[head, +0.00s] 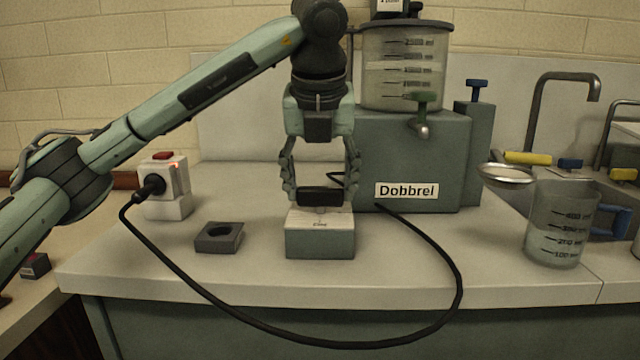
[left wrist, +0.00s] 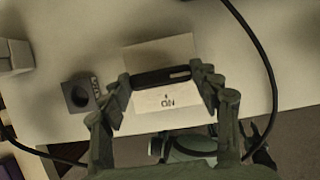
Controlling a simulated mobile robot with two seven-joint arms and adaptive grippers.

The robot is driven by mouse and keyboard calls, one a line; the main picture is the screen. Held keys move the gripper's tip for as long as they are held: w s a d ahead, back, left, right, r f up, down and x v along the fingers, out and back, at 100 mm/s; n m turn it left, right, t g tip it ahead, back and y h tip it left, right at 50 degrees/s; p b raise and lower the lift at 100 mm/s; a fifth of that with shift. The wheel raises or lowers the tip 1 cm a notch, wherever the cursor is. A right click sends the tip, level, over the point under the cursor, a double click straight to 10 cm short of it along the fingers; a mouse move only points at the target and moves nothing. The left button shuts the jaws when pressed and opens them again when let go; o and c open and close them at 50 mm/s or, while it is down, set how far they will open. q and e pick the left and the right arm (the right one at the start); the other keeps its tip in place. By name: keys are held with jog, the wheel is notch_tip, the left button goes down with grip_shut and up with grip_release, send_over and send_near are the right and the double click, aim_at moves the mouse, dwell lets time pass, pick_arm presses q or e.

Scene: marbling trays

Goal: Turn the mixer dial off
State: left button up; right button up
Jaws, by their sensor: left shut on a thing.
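The dial (head: 320,195) is a dark bar-shaped knob on top of a small grey-green box (head: 320,240) with a pale top face. My left gripper (head: 320,188) points straight down over the box and is shut on the dial, a finger at each end. In the left wrist view the dial (left wrist: 160,78) lies across the picture between the fingertips. A light mark shows toward its right end. A label reading "ON", upside down, is on the box's pale face beside the dial. The fingers hide the dial's ends. My right gripper is not in view.
A grey block with a round hole (head: 219,238) sits left of the box. A white socket unit (head: 165,187) holds a black plug, whose cable (head: 300,337) loops past the counter's front edge. The grey "Dobbrel" machine (head: 415,150) stands behind; a beaker (head: 560,225) stands right.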

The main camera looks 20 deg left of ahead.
pick_arm(q)
jog(key=o, duration=1.2)
jog(key=shift+c, duration=0.2)
jog(key=v, duration=1.2)
jog(key=shift+d, duration=0.1)
